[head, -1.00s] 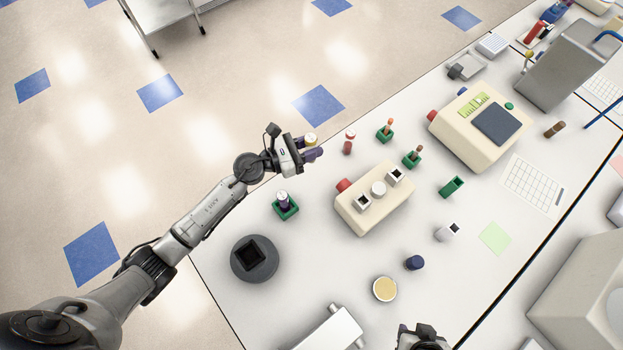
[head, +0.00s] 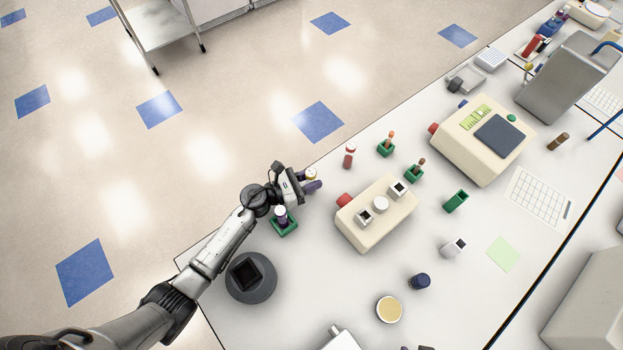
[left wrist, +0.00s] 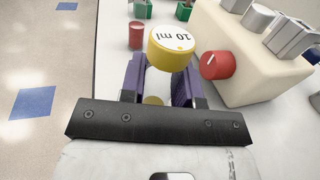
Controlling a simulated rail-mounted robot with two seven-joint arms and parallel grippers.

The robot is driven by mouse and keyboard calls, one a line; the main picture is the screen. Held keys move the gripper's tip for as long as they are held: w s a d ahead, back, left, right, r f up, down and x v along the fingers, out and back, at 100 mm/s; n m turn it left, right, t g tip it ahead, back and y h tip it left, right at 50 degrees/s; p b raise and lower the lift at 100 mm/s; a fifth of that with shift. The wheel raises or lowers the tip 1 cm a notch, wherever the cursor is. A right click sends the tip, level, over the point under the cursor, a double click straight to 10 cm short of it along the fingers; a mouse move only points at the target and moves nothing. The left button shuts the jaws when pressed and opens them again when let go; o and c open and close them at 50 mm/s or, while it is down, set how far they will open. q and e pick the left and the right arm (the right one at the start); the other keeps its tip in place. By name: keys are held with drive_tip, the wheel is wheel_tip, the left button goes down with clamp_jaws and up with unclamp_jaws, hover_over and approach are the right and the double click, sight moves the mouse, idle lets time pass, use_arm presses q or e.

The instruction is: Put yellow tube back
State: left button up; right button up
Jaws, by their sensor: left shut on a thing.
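My left gripper (head: 309,183) is shut on the yellow-capped tube (head: 311,173), near the bench's far-left edge. In the left wrist view the tube's yellow cap (left wrist: 171,48) reads "10 ml" and stands out beyond the purple fingers (left wrist: 158,84). The tube's lower part is mostly hidden by the gripper. A green holder (head: 285,229) with a dark tube with a pale cap (head: 281,212) stands just below the gripper in the head view. Of my right gripper only a dark sliver may show at the bottom edge.
A cream device (head: 376,226) with a red knob (head: 344,200) is close to the right of the gripper. A red tube (head: 349,156) stands beyond. Further right are small green holders (head: 386,149) and a larger cream machine (head: 482,155). A round grey device (head: 252,284) is nearer.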

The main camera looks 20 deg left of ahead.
use_arm(q)
drive_tip(key=shift+f, duration=0.1)
use_arm(e)
drive_tip(key=shift+f, duration=0.1)
use_arm(q)
drive_tip(key=shift+f, duration=0.15)
use_arm(e)
drive_tip(key=shift+f, duration=0.15)
use_arm(q)
drive_tip(key=o, duration=0.8)
drive_tip(key=shift+c, duration=0.2)
drive_tip(key=shift+r, duration=0.2)
use_arm(e)
drive_tip(key=shift+a+r, duration=0.1)
drive_tip(key=shift+r, duration=0.1)
